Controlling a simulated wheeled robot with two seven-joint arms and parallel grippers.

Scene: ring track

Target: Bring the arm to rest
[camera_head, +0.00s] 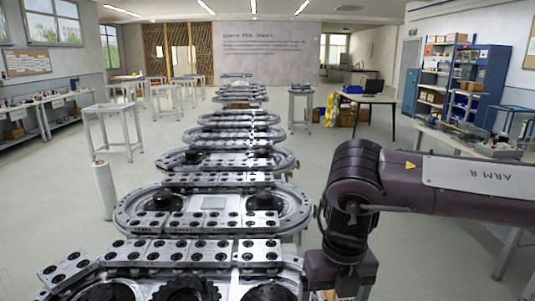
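My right arm comes in from the right, dark purple with a white label. Its forearm is roughly level and its wrist bends straight down. My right gripper (342,292) points down at the bottom edge, beside the right side of the nearest ring track unit (233,283). Its fingertips are cut off by the frame, so its opening and anything between the fingers are hidden. My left arm and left gripper are not in view.
Metal ring tracks (294,213) carrying plates with dark round holes run in a line away from me. A white cylinder (104,190) stands on the floor at left. A cluttered workbench (470,137) stands at right, behind my arm. Grey floor is open on both sides.

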